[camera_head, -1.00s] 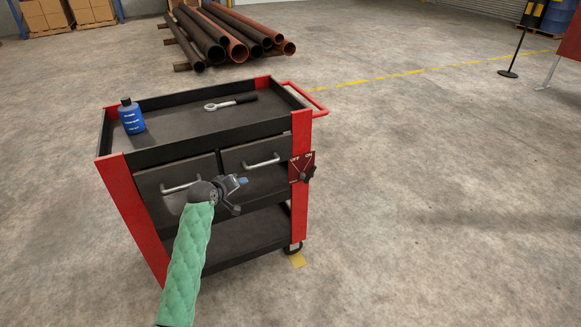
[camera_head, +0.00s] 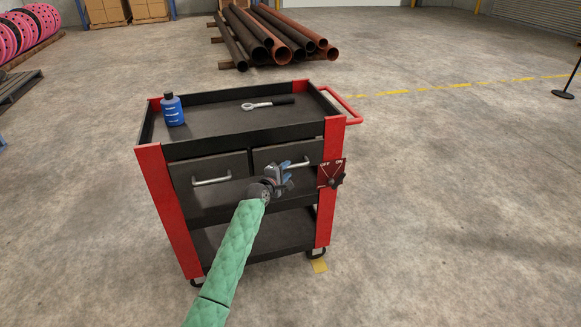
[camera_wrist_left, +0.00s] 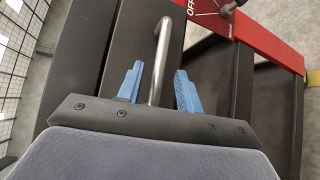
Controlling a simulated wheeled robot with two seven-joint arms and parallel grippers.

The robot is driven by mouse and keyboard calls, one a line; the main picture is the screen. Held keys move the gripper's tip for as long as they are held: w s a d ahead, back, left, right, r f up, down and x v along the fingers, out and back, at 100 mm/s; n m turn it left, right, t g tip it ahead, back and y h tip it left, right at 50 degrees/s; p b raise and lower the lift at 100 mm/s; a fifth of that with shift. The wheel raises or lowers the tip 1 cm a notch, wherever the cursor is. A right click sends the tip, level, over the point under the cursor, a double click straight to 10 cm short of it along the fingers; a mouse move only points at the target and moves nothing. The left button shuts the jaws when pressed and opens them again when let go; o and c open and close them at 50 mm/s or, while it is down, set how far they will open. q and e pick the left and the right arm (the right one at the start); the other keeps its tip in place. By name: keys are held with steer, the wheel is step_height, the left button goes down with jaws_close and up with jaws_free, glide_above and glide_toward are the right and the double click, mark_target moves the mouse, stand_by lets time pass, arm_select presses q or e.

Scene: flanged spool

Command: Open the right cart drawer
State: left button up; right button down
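The red and black cart (camera_head: 158,200) has two dark drawers side by side under its top tray. The right drawer (camera_head: 265,156) has a silver bar handle (camera_head: 303,163) and looks closed. My left gripper (camera_head: 283,178) is at this handle, its arm in a green sleeve. In the left wrist view, the handle (camera_wrist_left: 161,50) runs between the two blue fingers of my open left gripper (camera_wrist_left: 159,72), with gaps on both sides. My right gripper is not in view.
The left drawer (camera_head: 209,175) has its own handle and looks closed. A red OFF/ON switch panel (camera_head: 331,173) is right of the right drawer. Floor around the cart is clear.

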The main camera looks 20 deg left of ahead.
mark_target(290, 167)
arm_select(q)
steer(key=shift+x, duration=1.9)
jaws_close()
